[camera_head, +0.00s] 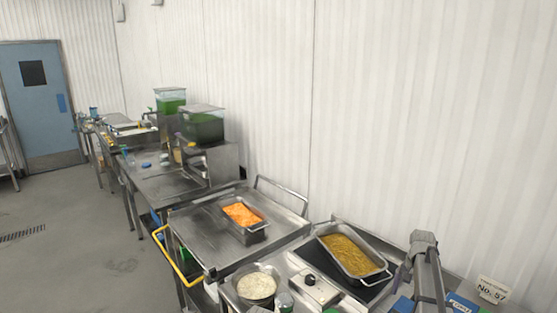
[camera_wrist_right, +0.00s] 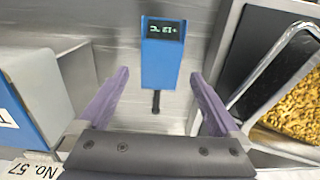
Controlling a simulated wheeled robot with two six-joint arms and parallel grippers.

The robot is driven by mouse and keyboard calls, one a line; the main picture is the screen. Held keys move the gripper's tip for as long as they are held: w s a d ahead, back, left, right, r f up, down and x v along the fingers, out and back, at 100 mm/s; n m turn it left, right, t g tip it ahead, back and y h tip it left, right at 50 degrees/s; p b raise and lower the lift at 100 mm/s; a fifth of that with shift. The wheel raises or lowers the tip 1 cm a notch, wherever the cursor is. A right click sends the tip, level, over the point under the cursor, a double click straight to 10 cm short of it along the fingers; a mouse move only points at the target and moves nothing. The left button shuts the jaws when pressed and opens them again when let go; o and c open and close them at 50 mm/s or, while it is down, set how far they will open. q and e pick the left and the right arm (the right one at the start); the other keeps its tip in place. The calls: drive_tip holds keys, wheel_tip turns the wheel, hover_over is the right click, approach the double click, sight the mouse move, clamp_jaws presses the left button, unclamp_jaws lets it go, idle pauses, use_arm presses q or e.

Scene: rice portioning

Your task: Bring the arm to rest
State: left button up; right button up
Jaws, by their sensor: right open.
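My right arm (camera_head: 424,250) shows at the lower right of the head view, between the pan of yellow-brown food (camera_head: 347,254) and the No. 57 sign. In the right wrist view my right gripper (camera_wrist_right: 158,78) has its two purple fingers spread wide, with nothing held between them. A blue device with a dark digital display (camera_wrist_right: 162,55) shows beyond and between the fingers, apart from them. My left gripper is not in view.
The food pan also shows at the right of the wrist view (camera_wrist_right: 290,105). The No. 57 sign (camera_head: 492,290) stands at the right. A tray of orange food (camera_head: 256,234) sits on a steel cart (camera_head: 200,235). A round pot of white food (camera_head: 257,286) is at the front.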

sight(405, 305)
wheel_tip(405, 305, down, 5)
drive_tip(key=b, duration=0.4)
drive_tip(key=shift+a, duration=0.1)
drive_tip(key=shift+m+y, duration=0.4)
drive_tip(key=shift+m, duration=0.4)
drive_tip(key=r+p, duration=0.3)
drive_tip(key=a+r+p, duration=0.1)
drive_tip(key=r+p, duration=0.5)
drive_tip(key=shift+w+a+r, duration=0.1)
drive_tip(key=shift+a+r, duration=0.2)
drive_tip(key=shift+r, duration=0.05)
drive_tip(key=a+m+y, duration=0.1)
drive_tip(key=a+m, duration=0.1)
drive_tip(key=m, duration=0.1)
drive_tip(key=shift+w+g+y, duration=0.1)
drive_tip(key=shift+g+y, duration=0.3)
drive_tip(key=a+r+m+t+y+b, duration=0.1)
drive_tip(key=a+r+m+t+y, duration=0.3)
drive_tip(key=m, duration=0.5)
drive_tip(key=shift+a+m+t+y, duration=0.3)
drive_tip(key=shift+a+t+y, duration=0.1)
drive_tip(key=shift+a+t, duration=0.2)
drive_tip(key=shift+w, duration=0.1)
